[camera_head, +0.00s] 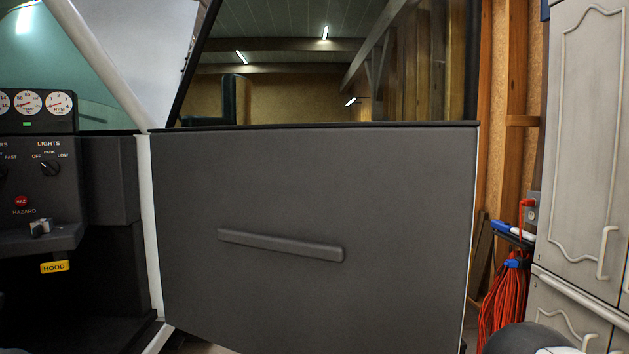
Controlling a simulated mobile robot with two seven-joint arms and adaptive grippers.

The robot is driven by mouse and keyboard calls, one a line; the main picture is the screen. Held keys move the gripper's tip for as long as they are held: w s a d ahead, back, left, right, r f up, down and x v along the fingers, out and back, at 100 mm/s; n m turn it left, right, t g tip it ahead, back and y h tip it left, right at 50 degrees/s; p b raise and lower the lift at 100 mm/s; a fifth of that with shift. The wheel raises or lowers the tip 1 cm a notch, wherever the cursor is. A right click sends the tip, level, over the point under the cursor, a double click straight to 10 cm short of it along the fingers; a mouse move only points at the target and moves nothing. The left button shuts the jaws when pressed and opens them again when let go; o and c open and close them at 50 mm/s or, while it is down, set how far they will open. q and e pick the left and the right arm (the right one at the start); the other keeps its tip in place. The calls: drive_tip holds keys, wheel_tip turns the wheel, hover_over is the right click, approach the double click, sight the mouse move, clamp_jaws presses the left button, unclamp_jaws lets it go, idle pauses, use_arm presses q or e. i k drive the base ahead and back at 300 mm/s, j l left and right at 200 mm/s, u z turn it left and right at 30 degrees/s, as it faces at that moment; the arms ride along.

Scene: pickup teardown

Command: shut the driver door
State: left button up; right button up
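The driver door (400,190) stands open and fills the middle of the head view. Its dark grey inner panel faces me, with a long slanted pull handle (281,245) across the middle. The window frame above it shows the room behind. The door's left edge is beside the white body pillar (150,215), and its free edge (472,215) is at the right. Neither of my grippers shows in this view. A dark rounded part at the bottom right edge may be my own arm.
The dashboard (100,170) with gauges, a lights knob and a yellow hood pull (55,267) is at the left. Right of the door are wooden wall studs, a hanging red cord (505,295) and a pale cabinet (590,150). A little floor shows below the door.

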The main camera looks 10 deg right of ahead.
sight(314, 162)
drive_tip(key=i+l, duration=0.15)
drive_tip(key=l, duration=0.15)
drive_tip(key=i+l+u, duration=0.15)
drive_tip(key=l, duration=0.2)
drive_tip(key=i+l, duration=0.15)
drive_tip(key=l, duration=0.15)
drive_tip(key=i+l+u, duration=0.1)
drive_tip(key=l, duration=0.25)
